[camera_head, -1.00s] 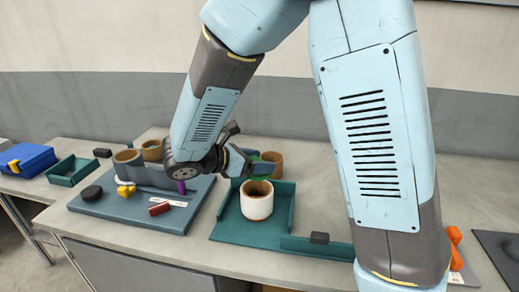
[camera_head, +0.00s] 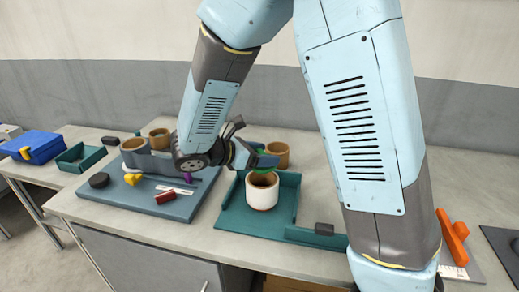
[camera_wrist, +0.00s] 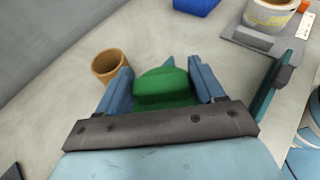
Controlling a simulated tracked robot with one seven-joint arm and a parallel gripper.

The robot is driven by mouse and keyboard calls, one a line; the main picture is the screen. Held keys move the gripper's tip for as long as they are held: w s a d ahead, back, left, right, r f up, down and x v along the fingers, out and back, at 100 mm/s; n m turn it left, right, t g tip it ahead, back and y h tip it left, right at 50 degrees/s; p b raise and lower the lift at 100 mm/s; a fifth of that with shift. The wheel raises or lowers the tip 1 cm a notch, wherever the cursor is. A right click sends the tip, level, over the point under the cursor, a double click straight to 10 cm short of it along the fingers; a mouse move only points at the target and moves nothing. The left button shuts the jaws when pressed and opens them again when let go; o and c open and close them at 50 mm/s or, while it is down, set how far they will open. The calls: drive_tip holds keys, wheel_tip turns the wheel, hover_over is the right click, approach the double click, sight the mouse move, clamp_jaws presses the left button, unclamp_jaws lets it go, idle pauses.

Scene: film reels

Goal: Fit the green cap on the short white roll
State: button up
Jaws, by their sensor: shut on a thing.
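The short white roll (camera_head: 262,194), white outside with a brown hollow top, stands upright in the teal tray (camera_head: 236,218). My gripper (camera_head: 258,162) is just behind and above its far rim in the head view. In the wrist view my gripper (camera_wrist: 162,88) has its two blue fingers on either side of the green cap (camera_wrist: 163,92) and is shut on it. In the head view only a sliver of the green cap (camera_head: 261,170) shows. Whether it touches the roll I cannot tell.
A brown roll (camera_head: 278,154) stands behind the tray; a brown roll (camera_wrist: 109,65) also shows in the wrist view. The blue-grey board (camera_head: 120,201) to the left holds several small items. A dark block (camera_head: 324,229) sits on the tray's front right edge. An orange tool (camera_head: 455,240) lies right.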

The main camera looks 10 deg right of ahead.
sight(262, 169)
drive_tip(key=shift+f, duration=1.85)
drive_tip(key=shift+s, duration=0.15)
drive_tip(key=shift+f, duration=0.6)
idle(0.3)
drive_tip(key=o, duration=0.8)
drive_tip(key=shift+c, duration=0.2)
drive_tip(key=shift+a, duration=0.1)
drive_tip(key=v, duration=1.1)
idle(0.4)
